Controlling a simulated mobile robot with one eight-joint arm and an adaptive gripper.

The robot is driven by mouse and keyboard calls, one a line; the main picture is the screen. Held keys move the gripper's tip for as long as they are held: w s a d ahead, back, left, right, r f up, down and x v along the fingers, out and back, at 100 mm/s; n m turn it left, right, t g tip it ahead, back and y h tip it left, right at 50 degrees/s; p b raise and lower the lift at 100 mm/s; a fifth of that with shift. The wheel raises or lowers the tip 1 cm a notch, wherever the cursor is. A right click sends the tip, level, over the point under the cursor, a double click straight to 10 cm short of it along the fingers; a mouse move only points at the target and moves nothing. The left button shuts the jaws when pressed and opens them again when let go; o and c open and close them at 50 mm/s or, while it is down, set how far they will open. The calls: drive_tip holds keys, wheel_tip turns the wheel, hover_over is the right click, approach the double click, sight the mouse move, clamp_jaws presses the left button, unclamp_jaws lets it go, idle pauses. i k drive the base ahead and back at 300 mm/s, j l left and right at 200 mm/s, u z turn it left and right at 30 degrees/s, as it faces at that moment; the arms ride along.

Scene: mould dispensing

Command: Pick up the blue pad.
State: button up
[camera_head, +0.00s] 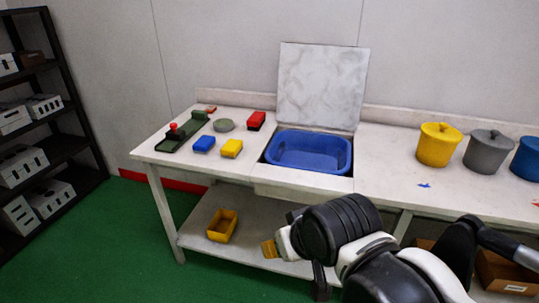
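The blue pad (204,144) is a small block lying on the left part of the white workbench (385,150), left of the open-lidded blue basin. It rests beside a similar yellow pad (232,148), with a small gap between them. A red pad (256,120) lies farther back to the right. My gripper (288,243) is at the lower middle, in front of the bench and well to the right of the blue pad, apart from it. Its fingers are not clear from this angle, and I cannot see anything certain held in it.
A green tray (180,138) with a red-knobbed item and a grey-green round dish (223,125) lie near the pads. The blue basin (310,150) has a raised lid (320,85). Yellow (436,145), grey (485,152) and blue (527,158) pots stand right. A yellow bin (222,226) sits on the lower shelf.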

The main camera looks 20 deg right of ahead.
sight(204, 145)
drive_tip(key=i+z, duration=0.1)
drive_tip(key=i, duration=0.8)
drive_tip(key=i+j, duration=0.15)
drive_tip(key=i, duration=0.8)
drive_tip(key=l+z, duration=0.05)
